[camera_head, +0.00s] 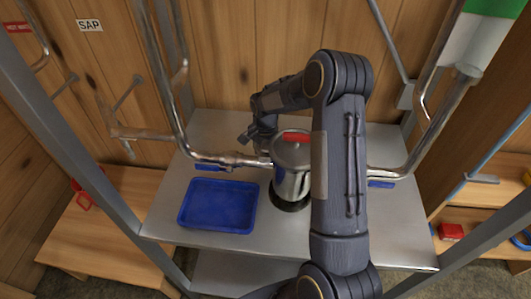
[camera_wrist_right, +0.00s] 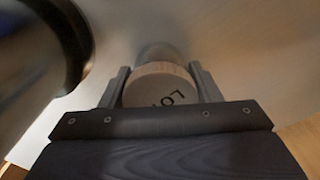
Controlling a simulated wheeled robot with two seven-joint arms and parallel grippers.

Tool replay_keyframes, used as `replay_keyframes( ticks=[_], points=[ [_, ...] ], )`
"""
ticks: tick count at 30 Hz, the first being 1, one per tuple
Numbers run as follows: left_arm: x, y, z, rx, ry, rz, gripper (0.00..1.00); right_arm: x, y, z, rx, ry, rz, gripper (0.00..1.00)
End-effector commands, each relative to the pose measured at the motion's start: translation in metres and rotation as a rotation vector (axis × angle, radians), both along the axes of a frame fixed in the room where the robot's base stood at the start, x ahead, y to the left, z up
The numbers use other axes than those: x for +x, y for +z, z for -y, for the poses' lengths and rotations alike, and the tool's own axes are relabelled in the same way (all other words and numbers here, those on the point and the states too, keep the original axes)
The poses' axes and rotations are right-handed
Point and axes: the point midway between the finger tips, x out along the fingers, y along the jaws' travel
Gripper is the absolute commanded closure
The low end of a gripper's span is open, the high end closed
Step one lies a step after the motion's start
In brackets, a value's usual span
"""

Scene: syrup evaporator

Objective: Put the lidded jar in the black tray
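The lidded jar (camera_wrist_right: 160,88) shows in the right wrist view as a pale round body with dark lettering. It sits between the two fingers of my right gripper (camera_wrist_right: 160,80), which appear shut on it; the jar is sharp while the surroundings are blurred. In the head view my right gripper (camera_head: 252,132) is partly hidden behind a metal pot, and I cannot make out the jar there. The tray I see clearly is blue (camera_head: 184,212), left of the pot, and looks empty. I see no clear black tray. My left gripper is out of view.
The metal pot (camera_head: 288,182), with a red handle and dark base, stands on the grey table (camera_head: 160,215) close to my right arm. Metal pipes (camera_head: 150,134) and grey posts frame the table. Free table lies right of my arm.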

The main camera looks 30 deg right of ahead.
Motion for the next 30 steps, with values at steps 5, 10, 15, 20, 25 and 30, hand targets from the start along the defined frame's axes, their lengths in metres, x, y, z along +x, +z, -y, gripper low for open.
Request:
replay_keyframes(
  ticks=[5, 10, 15, 20, 25, 30],
  points=[
    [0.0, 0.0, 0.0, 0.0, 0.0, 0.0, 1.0, 0.0, 0.0, 0.0, 0.0, 0.0, 0.0, 0.22],
    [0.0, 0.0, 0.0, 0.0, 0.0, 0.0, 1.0, 0.0, 0.0, 0.0, 0.0, 0.0, 0.0, 0.22],
    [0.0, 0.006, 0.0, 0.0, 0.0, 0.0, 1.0, 0.0, 0.006, 0.0, 0.0, 0.0, 0.0, 0.22],
    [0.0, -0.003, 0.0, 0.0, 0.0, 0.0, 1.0, 0.001, 0.028, 0.0, -0.002, 0.001, 0.006, 0.22],
    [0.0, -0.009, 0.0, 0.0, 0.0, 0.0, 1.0, 0.001, 0.066, 0.0, -0.001, -0.001, 0.007, 0.22],
    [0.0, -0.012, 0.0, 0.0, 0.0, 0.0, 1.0, 0.0, 0.099, 0.0, -0.001, 0.001, 0.003, 0.22]
  ],
)
